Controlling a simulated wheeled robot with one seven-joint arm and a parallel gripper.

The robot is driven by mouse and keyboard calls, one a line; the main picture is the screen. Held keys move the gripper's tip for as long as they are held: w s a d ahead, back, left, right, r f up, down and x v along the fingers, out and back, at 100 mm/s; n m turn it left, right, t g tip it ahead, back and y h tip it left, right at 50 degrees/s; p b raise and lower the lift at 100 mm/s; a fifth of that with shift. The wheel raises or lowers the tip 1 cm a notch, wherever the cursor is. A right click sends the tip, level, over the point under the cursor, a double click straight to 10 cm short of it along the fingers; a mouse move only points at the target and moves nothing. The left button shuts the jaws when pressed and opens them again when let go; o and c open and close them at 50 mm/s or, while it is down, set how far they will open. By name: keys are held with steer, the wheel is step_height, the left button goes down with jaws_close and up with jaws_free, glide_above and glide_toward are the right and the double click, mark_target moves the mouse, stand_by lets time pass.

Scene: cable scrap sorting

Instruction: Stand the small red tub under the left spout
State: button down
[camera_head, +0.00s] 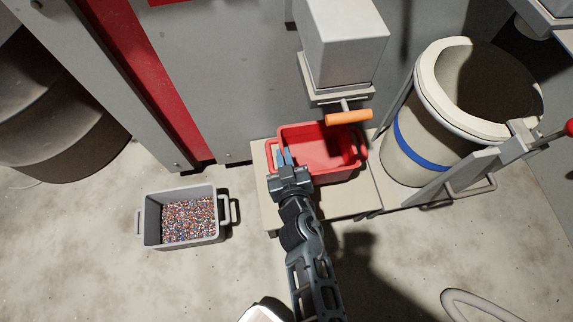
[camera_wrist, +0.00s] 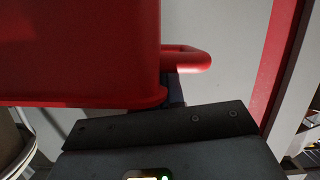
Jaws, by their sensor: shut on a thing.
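The small red tub (camera_head: 325,148) is upright and empty at the beige stand, just below a grey box-shaped spout (camera_head: 343,45) with an orange handle (camera_head: 349,117). My gripper (camera_head: 285,158) is at the tub's left end, shut on the handle there, which it mostly hides. The tub's right handle is in plain view. In the wrist view the tub wall (camera_wrist: 80,50) fills the upper left, and a red handle (camera_wrist: 190,59) sticks out above the dark gripper body. I cannot tell whether the tub's base touches the stand.
The beige stand (camera_head: 268,200) has bare room in front of the tub. A grey bin (camera_head: 152,222) of coloured granules stands on the floor at left. A cream barrel (camera_head: 400,165) with a blue band stands close on the right. A grey machine wall (camera_head: 235,90) is behind.

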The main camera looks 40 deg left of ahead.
steer(key=shift+f+b, duration=2.05)
steer(key=shift+f, duration=0.4)
steer(key=shift+r, duration=0.1)
steer(key=c, duration=1.2)
jaws_free()
steer(key=shift+c, duration=0.2)
steer(key=shift+s, duration=0.1)
steer(key=p+v, duration=0.5)
steer(key=v, duration=0.6)
steer(key=shift+s+d+p, duration=0.25)
steer(key=shift+d+p, duration=0.1)
steer(key=shift+p, duration=0.05)
steer(key=shift+r, duration=0.1)
